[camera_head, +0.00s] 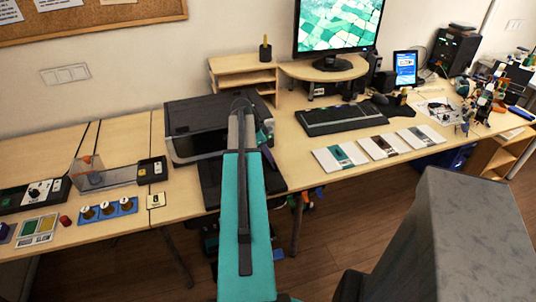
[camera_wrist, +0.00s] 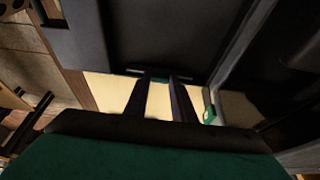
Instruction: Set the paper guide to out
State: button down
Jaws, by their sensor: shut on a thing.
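The black printer (camera_head: 190,115) stands on the desk left of the monitor, and its dark tray (camera_head: 208,185) reaches out at the front, partly behind my teal arm. In the wrist view a wide dark panel (camera_wrist: 185,35) fills the top. A thin teal-edged part, which looks like the paper guide (camera_wrist: 146,72), sits at the panel's lower edge. My gripper (camera_wrist: 162,77) has its two dark fingers close together at this part, shut on it. The fingertips and most of the guide are hard to see. In the head view my arm hides the guide and the gripper.
A keyboard (camera_head: 345,118) and several white cards, one of them a teal-marked card (camera_head: 340,157), lie to the right. A blue knob panel (camera_head: 107,211) and a control box (camera_head: 150,171) lie to the left. A wooden shelf (camera_head: 243,75) stands behind the printer.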

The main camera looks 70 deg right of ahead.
jog(key=c, duration=1.5)
grip_release()
jog(key=shift+r, duration=0.15)
jog(key=shift+b+v, duration=0.95)
jog(key=shift+v, duration=5.75)
